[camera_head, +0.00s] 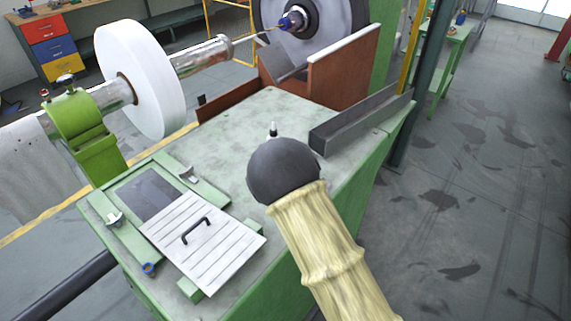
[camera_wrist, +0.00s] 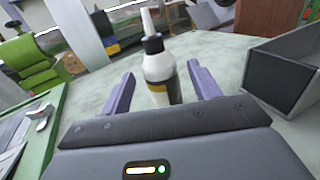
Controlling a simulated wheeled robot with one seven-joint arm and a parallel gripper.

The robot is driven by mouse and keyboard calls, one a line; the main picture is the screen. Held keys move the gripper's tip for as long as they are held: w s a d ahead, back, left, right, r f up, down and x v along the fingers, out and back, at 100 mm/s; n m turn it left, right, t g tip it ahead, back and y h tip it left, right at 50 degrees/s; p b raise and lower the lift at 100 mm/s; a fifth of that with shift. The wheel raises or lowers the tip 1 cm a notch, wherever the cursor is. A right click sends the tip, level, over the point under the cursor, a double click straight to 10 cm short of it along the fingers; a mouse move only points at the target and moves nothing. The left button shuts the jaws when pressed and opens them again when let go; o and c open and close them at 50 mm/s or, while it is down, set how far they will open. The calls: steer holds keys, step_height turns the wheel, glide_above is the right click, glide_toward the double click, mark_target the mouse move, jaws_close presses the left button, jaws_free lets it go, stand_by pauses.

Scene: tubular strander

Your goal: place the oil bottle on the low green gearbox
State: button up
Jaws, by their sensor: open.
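The oil bottle (camera_wrist: 160,70) is white with a black collar, a pale nozzle and a dark and yellow label. It stands upright on a worn grey-green top. In the wrist view my gripper (camera_wrist: 161,88) is open, one finger on each side of the bottle, with gaps showing. The bottle's lower part is hidden behind the gripper body. In the head view only the bottle's tip (camera_head: 273,130) shows above my dark wrist; the fingers are hidden. A low green housing (camera_head: 105,207) with a handled ribbed plate lies at the left; I cannot tell whether it is the named gearbox.
A grey metal channel (camera_head: 360,122) lies right of the bottle and also shows in the wrist view (camera_wrist: 285,70). A brown guard (camera_head: 340,75) stands behind. A white reel (camera_head: 150,80) on a shaft is at the left. Open floor lies to the right.

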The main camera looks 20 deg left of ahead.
steer(key=b+v, duration=0.1)
steer(key=v, duration=0.6)
stand_by(0.4)
